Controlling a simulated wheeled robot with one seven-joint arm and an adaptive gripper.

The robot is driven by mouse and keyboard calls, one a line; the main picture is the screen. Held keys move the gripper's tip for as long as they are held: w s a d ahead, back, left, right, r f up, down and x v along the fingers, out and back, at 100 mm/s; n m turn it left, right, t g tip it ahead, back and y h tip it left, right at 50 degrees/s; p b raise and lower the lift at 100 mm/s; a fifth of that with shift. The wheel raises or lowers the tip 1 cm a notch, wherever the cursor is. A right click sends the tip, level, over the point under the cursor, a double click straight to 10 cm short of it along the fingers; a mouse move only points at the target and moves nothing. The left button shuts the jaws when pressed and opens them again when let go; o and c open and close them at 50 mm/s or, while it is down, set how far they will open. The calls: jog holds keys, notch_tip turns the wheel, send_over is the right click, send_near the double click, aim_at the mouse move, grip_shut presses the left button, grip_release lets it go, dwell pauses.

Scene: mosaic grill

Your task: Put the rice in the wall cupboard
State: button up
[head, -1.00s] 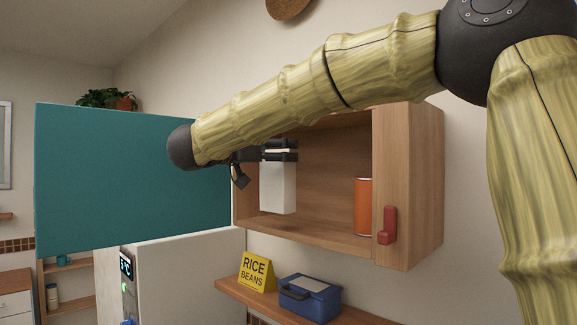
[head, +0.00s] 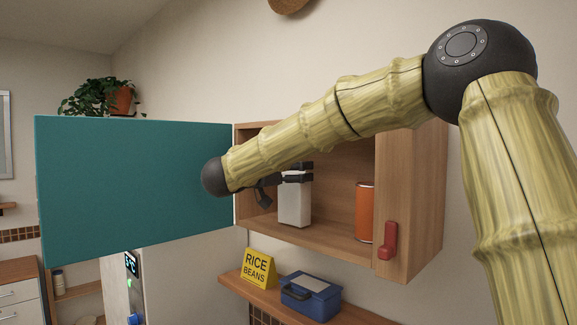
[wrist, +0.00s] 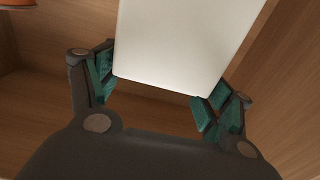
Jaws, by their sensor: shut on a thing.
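The wall cupboard (head: 410,210) is wooden, with its teal door (head: 130,185) swung wide open to the left. A white box (head: 294,204), which I take to be the rice though no label shows, is inside the cupboard, upright, its base at or just above the cupboard floor. My gripper (head: 296,172) is shut on the upper part of this box. In the wrist view, the fingers (wrist: 160,95) sit on both sides of the white box (wrist: 185,45). Whether the base touches the shelf I cannot tell.
An orange can (head: 365,212) stands in the cupboard to the right of the box. A red handle (head: 389,240) is on the cupboard's right front.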

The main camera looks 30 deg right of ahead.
jog(key=shift+d+f, duration=0.1)
jog(key=shift+f, duration=0.1)
jog(key=o, duration=2)
jog(key=shift+f, duration=0.15)
jog(key=shift+r, duration=0.2)
jog(key=shift+s+a+f+b, duration=0.1)
jog(key=shift+a+f+b, duration=0.1)
jog(key=shift+a+b, duration=0.2)
jog(key=b+v, duration=0.6)
jog(key=v, duration=0.5)
jog(key=shift+a+r, duration=0.15)
jog(key=shift+a, duration=0.05)
